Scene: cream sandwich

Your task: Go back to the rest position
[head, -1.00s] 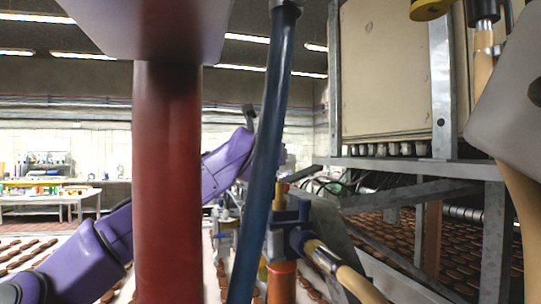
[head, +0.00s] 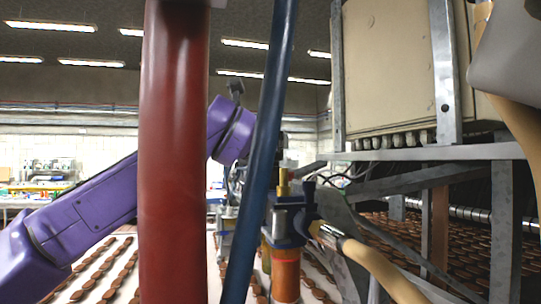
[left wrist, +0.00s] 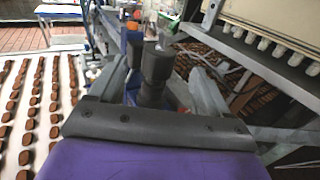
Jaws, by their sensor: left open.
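My left arm, purple, comes in from the left in the head view and passes behind a red column. Its wrist (head: 230,130) shows between the column and a blue hose; the gripper's fingers there are hidden. In the left wrist view my left gripper (left wrist: 160,82) is open, its two grey fingers spread apart. A dark knob-like part (left wrist: 156,66) shows between the fingers; I cannot tell whether they touch it. No object is clearly held. My right gripper is not in view.
The red column (head: 172,150) and blue hose (head: 262,150) block much of the head view. A nozzle assembly (head: 287,215) stands behind the hose. A metal frame with a beige cabinet (head: 390,75) fills the right. Conveyors carry rows of brown biscuits (left wrist: 33,100).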

